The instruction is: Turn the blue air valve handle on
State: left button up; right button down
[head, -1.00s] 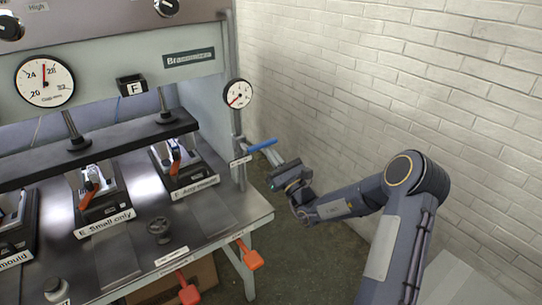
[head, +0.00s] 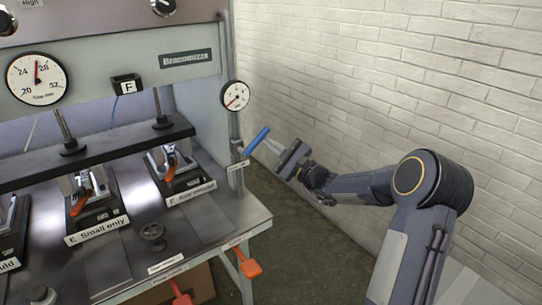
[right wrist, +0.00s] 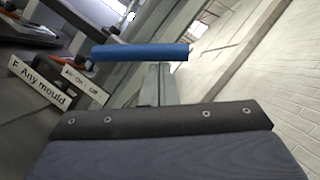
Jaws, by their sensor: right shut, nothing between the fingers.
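The blue air valve handle (head: 257,141) is on the grey pipe at the press's right end, slanting up to the right in the head view. It lies across the upper middle of the right wrist view (right wrist: 140,52). My right gripper (head: 272,146) is shut and empty, its fingertips close to the handle's right side. In the right wrist view its fingers (right wrist: 158,85) point at the handle; I cannot tell whether they touch it. A white "Air on - off" label (right wrist: 82,80) is near the handle. My left gripper is not in view.
A small round gauge (head: 235,95) sits above the handle, its needle pointing lower left. The press table (head: 220,222) stands left, with orange handles (head: 250,268) at its front edge. A white brick wall (head: 400,90) runs along the right. Floor is clear between them.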

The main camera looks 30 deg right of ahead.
aim_at(261, 133)
jog(key=a+r+n+g+b, duration=0.1)
jog(key=n+b, duration=0.1)
jog(key=n, duration=0.1)
jog(key=a+r+n+g+b, duration=0.1)
jog(key=r+n+b, duration=0.1)
jog(key=n, duration=0.1)
jog(key=a+r+n+g+y+b, duration=0.1)
jog(key=n+g+b, duration=0.1)
jog(key=n, duration=0.1)
jog(key=shift+s+r+n, duration=0.15)
jog(key=shift+r+n, duration=0.05)
jog(key=shift+n, duration=0.2)
jog(key=shift+a+r+n+g+b, duration=0.25)
jog(key=shift+a+n+g+b, duration=0.15)
jog(key=shift+n, duration=0.3)
jog(key=shift+a, duration=0.1)
